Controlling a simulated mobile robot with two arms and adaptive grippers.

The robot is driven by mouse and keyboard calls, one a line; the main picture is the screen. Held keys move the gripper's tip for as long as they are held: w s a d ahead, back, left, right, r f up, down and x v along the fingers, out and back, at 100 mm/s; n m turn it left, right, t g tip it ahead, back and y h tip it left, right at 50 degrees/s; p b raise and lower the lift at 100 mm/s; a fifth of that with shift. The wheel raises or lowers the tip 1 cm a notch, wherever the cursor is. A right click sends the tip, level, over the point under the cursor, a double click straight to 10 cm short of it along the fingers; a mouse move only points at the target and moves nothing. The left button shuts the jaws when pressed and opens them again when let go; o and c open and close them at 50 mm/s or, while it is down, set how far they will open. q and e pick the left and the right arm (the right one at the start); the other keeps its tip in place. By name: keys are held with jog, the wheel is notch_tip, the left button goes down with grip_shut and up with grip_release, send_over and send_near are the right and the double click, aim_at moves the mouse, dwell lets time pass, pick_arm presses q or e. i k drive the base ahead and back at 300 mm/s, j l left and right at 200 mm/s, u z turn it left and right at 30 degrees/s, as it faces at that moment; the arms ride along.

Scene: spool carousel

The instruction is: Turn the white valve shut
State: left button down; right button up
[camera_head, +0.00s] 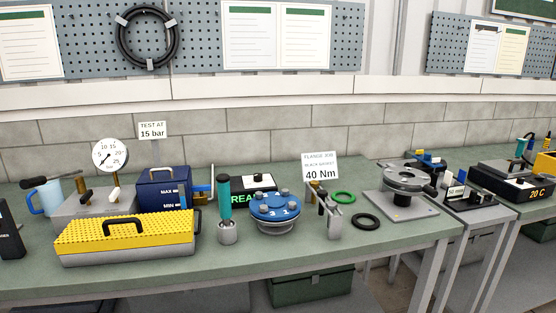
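I cannot make out a clearly white valve in the head view. The pressure gauge (110,155) has a white round face and stands on a brass stem over a grey block (100,208) at the left. A small brass fitting (86,195) sits on that block. A blue tank (164,191) marked MAX and MIN stands to its right, with a brass and grey lever part (203,185) at its right side. The yellow-topped case (125,232) stands in front and hides the lower part of the block. Neither of my grippers is in view.
On the green bench (350,255) stand a teal-handled tool (225,205), a blue numbered flange (276,208), a green ring (344,198), a black ring (366,221) and a grey plate (400,207) with a metal flange.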

aim_at(113, 197)
jog(key=i+l, duration=0.15)
jog(key=l, duration=0.2)
jog(key=i+l, duration=0.15)
jog(key=l, duration=0.15)
jog(key=i+l, duration=0.15)
jog(key=l, duration=0.2)
jog(key=u, duration=0.4)
jog(key=l+u, duration=0.15)
jog(key=u, duration=0.65)
jog(key=l+u, duration=0.15)
jog(key=u, duration=0.25)
